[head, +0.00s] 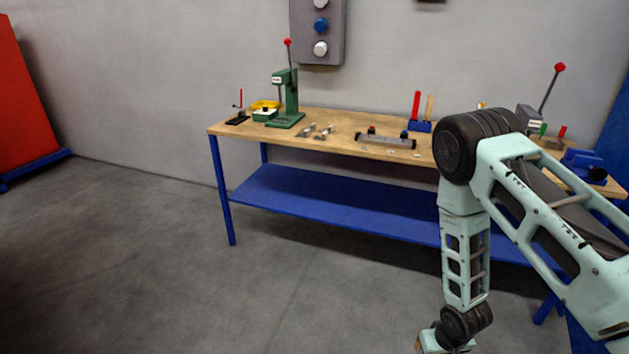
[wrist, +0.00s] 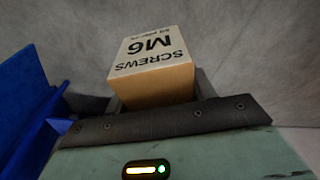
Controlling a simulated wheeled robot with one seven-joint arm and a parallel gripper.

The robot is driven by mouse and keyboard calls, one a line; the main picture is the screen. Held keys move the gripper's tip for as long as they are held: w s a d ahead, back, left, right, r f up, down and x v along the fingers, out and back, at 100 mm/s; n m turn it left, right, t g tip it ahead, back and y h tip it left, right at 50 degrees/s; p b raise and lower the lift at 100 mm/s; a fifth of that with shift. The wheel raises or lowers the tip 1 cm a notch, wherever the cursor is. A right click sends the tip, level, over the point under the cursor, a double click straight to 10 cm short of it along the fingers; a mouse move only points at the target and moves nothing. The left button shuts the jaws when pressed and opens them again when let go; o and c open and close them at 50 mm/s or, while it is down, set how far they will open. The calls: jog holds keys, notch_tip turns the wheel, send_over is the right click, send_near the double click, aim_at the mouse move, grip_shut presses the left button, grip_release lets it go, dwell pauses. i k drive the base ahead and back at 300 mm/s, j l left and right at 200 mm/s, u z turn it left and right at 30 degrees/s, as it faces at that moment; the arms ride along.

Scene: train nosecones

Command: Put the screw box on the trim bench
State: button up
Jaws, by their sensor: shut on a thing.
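The screw box (wrist: 153,52) shows in the wrist view, with a pale face that reads "SCREWS M6" upside down and a tan side. My gripper (wrist: 158,92) is shut on it, with dark fingers at its left and right. In the head view my gripper (head: 440,344) hangs low at the bottom edge, mostly cut off, in front of the bench and below its top. A workbench (head: 335,119) with a wooden top and blue legs stands against the wall. No label shows whether it is the trim bench.
A green press (head: 287,102), a small green box (head: 265,115), a metal fixture (head: 385,141) and a blue tool holder (head: 419,126) stand on the bench. A blue vise (head: 583,163) is at the right. Bare top shows between several items. My arm hides part of the bench.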

aim_at(421, 140)
jog(key=i, duration=1.8)
